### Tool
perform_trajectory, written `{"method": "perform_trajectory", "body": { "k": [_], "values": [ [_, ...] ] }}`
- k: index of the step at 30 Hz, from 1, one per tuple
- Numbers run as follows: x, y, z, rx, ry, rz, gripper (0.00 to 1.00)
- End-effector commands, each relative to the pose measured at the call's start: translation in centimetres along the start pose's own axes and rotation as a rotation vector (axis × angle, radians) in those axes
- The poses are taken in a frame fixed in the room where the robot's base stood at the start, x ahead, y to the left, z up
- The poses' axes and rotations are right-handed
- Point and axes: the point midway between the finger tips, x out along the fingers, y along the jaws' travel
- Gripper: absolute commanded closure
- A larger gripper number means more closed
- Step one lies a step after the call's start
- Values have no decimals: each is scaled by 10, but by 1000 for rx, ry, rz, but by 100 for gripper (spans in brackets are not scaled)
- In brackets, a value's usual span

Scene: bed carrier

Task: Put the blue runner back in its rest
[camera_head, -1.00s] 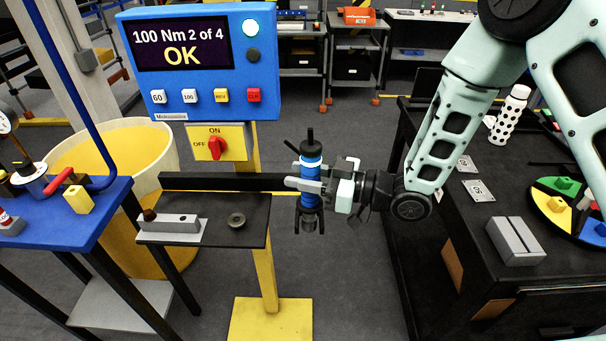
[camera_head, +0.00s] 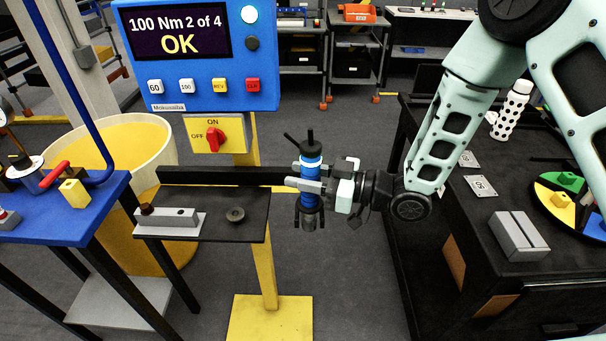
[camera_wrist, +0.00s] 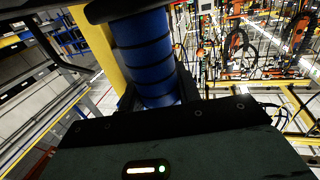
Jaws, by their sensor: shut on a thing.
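The blue runner (camera_head: 310,174) is an upright cylinder with blue bands, a black top with a side handle, and dark prongs at its lower end. My gripper (camera_head: 312,186) is shut around its middle and holds it in the air, just right of a small black shelf (camera_head: 249,229). In the wrist view the runner's blue ribbed body (camera_wrist: 150,58) fills the space between the fingers. The shelf carries a grey block with a dark knob (camera_head: 170,218) and a dark round ring (camera_head: 235,214). I cannot tell which part is the rest.
A blue control box (camera_head: 200,95) reads "100 Nm 2 of 4 OK", above a yellow panel with a red switch (camera_head: 214,139). A blue table (camera_head: 70,225) stands left, a black bench (camera_head: 470,250) right. Open floor lies between the shelf and bench.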

Motion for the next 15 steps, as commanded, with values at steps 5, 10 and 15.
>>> {"method": "perform_trajectory", "body": {
  "k": [5,10,15],
  "values": [
    [0,0,3,-2,4,0,100],
    [0,0,7,-2,4,0,100],
    [0,0,10,-2,4,0,100]
  ]
}}
